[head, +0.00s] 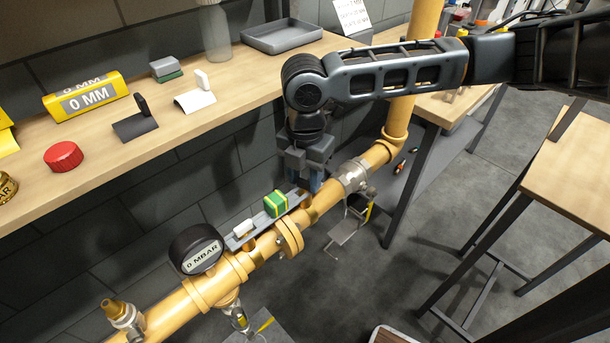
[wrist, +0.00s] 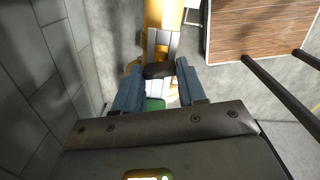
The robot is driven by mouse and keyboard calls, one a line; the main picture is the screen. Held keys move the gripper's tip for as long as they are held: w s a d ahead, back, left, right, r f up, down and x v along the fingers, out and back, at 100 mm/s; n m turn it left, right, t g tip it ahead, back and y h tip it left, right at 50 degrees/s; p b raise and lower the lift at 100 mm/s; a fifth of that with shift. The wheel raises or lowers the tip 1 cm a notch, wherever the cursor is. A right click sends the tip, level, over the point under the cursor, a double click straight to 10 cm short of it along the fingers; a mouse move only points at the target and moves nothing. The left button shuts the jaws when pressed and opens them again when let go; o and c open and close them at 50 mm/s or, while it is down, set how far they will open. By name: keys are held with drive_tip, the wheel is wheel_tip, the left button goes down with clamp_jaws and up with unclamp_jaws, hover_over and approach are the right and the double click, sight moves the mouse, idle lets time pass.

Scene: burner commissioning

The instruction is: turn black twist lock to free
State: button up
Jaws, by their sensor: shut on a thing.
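The black twist lock (wrist: 158,71) shows in the wrist view as a small dark bar lying crosswise between my fingertips, over the grey rail on the yellow pipe. My gripper (wrist: 161,67) is shut on it, one blue finger at each end. In the head view my gripper (head: 308,183) points down at the far end of the grey rail (head: 262,223) and hides the lock. A green and yellow block (head: 277,204) and a white twist lock (head: 243,228) sit along the same rail. The block's green part (wrist: 155,103) also shows between my fingers.
A round gauge (head: 196,249) stands on the yellow pipe (head: 325,200). A wooden shelf (head: 120,165) along the wall holds a red cap (head: 63,156), dark and white stands, and a grey tray (head: 282,36). A wooden table (head: 580,165) stands right. Open floor lies between.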

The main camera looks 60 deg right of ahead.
sight(305, 181)
drive_tip(key=n, duration=0.7)
drive_tip(key=shift+b, duration=0.35)
drive_tip(key=n, duration=0.4)
drive_tip(key=shift+n, duration=1.9)
drive_tip(key=o, duration=1.1)
drive_tip(key=shift+c, duration=0.2)
wheel_tip(305, 181, up, 8)
drive_tip(key=shift+f+b, duration=0.1)
drive_tip(key=shift+b, duration=0.25)
